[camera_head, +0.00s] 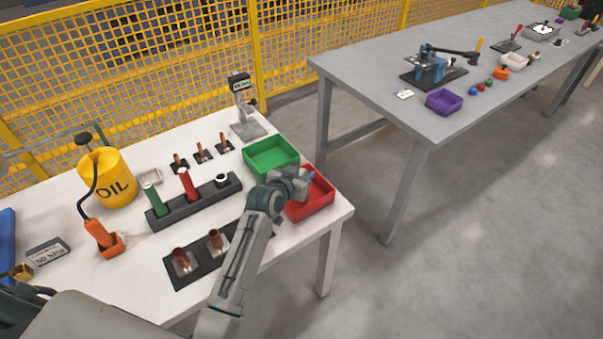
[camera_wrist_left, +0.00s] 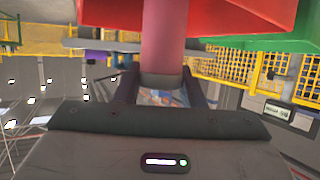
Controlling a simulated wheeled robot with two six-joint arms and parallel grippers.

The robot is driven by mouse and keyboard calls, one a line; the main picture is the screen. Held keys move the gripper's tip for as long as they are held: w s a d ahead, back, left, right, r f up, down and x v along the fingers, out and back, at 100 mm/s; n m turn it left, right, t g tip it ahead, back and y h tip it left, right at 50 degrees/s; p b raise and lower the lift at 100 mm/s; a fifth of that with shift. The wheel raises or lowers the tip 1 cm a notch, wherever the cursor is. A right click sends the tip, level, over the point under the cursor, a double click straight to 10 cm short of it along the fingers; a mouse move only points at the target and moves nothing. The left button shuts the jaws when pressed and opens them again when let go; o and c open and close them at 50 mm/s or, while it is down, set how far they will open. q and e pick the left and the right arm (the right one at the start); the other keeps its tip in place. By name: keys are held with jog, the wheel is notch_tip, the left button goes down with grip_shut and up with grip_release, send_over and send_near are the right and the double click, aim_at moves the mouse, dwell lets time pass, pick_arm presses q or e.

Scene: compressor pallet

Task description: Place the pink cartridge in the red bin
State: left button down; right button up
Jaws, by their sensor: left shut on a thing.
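The red bin (camera_head: 322,203) stands at the right end of the white table; its red wall also fills the top of the left wrist view (camera_wrist_left: 225,18). My left gripper (camera_head: 303,184) is over the bin in the head view. In the left wrist view my left gripper (camera_wrist_left: 161,84) is shut on the pink cartridge (camera_wrist_left: 164,38), a pinkish cylinder held between both fingers. The cartridge's far end runs up beside the red wall, and I cannot tell whether it touches the bin. In the head view the cartridge is hidden by my gripper. My right gripper is not in view.
A green bin (camera_head: 271,157) stands directly behind the red bin. A dark rack (camera_head: 205,202) holds a green cartridge (camera_head: 153,199) and a red cartridge (camera_head: 187,184). A black plate (camera_head: 190,262) with copper pieces lies in front. A grey gauge stand (camera_head: 246,118) stands at the back.

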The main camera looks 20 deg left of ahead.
pick_arm(q)
jog(key=shift+f, duration=0.15)
jog(key=c, duration=0.9)
grip_release()
jog(key=v, duration=0.6)
jog(key=b+v, duration=0.1)
jog(key=v, duration=0.5)
jog(key=shift+r, duration=0.3)
